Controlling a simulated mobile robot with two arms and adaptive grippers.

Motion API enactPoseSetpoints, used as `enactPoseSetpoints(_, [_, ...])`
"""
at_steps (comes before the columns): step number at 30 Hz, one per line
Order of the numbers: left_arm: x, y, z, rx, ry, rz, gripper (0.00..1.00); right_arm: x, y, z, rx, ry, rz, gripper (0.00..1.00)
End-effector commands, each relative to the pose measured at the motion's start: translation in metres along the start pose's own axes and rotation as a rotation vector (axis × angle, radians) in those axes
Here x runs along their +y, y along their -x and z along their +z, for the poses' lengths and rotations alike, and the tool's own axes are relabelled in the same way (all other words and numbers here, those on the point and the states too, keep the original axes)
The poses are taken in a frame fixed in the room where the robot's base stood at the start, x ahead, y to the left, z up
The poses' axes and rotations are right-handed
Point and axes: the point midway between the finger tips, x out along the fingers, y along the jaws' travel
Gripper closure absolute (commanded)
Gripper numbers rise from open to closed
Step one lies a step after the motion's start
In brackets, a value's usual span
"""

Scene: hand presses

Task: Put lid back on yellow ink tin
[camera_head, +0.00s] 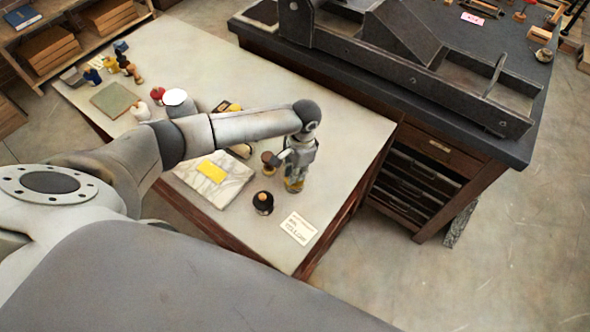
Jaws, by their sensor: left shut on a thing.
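The yellow ink tin (293,185) stands on the pale table near its right side, partly hidden by my left gripper. My left gripper (294,174) points down right over the tin. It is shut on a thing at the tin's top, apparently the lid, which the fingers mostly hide. I cannot tell whether the lid touches the tin's rim. My right gripper is not in view.
A wooden-handled tool (268,160) stands close left of the gripper. A black knobbed object (263,203) stands in front, near a white card (298,228). A marble slab (235,184) bears a yellow patch. The dark press bench (470,138) lies to the right.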

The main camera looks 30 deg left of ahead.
Motion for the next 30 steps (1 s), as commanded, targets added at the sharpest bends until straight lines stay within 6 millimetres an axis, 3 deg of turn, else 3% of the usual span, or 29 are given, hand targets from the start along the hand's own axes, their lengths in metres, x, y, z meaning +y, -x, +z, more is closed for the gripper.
enactPoseSetpoints(8, [0.0, -0.0003, 0.0, 0.0, 0.0, 0.0, 0.98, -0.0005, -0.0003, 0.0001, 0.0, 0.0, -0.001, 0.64])
enactPoseSetpoints(9, [0.0, -0.0003, 0.0, 0.0, 0.0, 0.0, 0.82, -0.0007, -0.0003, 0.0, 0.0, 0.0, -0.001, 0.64])
enactPoseSetpoints(14, [0.0, -0.0003, 0.0001, 0.0, 0.0, 0.0, 0.62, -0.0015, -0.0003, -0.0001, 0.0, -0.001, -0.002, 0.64])
enactPoseSetpoints(21, [-0.0001, -0.0003, 0.0001, 0.0, 0.0, 0.0, 0.6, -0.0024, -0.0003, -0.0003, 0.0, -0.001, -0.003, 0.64])
enactPoseSetpoints(26, [-0.0001, -0.0003, 0.0001, 0.0, 0.0, 0.0, 0.39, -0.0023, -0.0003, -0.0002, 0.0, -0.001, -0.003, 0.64])
enactPoseSetpoints(30, [-0.0001, -0.0003, 0.0001, 0.0, 0.0, 0.0, 0.38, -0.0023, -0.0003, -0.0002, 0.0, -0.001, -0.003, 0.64])
